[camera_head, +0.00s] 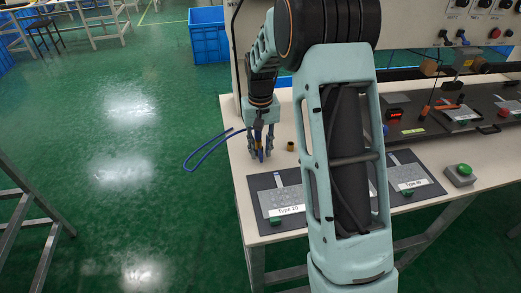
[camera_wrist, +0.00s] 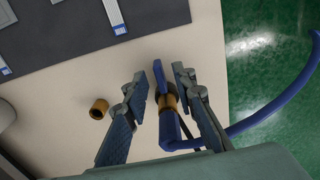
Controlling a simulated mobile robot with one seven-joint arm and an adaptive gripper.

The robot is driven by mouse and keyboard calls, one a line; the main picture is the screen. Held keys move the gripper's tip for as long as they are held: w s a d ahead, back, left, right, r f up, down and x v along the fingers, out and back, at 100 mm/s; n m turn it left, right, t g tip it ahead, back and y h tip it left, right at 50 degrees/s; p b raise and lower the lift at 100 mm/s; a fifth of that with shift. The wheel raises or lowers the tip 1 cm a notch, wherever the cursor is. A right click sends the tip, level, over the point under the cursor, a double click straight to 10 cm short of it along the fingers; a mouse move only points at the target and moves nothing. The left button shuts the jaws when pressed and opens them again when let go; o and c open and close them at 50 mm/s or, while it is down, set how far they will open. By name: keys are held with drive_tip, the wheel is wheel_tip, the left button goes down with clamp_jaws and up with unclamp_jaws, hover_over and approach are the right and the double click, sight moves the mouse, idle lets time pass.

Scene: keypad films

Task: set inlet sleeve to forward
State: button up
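My gripper (camera_head: 259,154) points down at the table's left end in the head view. In the wrist view its two fingers (camera_wrist: 160,84) stand apart on either side of a brass fitting (camera_wrist: 170,103) with a blue lever-like part (camera_wrist: 160,78). A gap shows on the left of the blue part; the right finger is close to the brass, and I cannot tell whether it touches. A blue hose (camera_wrist: 283,98) runs from beside the fitting; it also shows in the head view (camera_head: 206,151). Which part is the inlet sleeve is not clear.
A loose brass ring (camera_head: 290,146) stands on the pale table (camera_head: 238,164) beside my gripper; it also shows in the wrist view (camera_wrist: 99,109). A dark mat (camera_head: 256,183) with keypad panels lies in front.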

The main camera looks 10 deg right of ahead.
drive_tip(key=shift+f, duration=0.2)
drive_tip(key=shift+c, duration=0.4)
clamp_jaws()
drive_tip(key=shift+r+p, duration=0.55)
drive_tip(key=shift+r, duration=0.4)
drive_tip(key=shift+w, duration=0.15)
drive_tip(key=shift+o, duration=0.4)
unclamp_jaws()
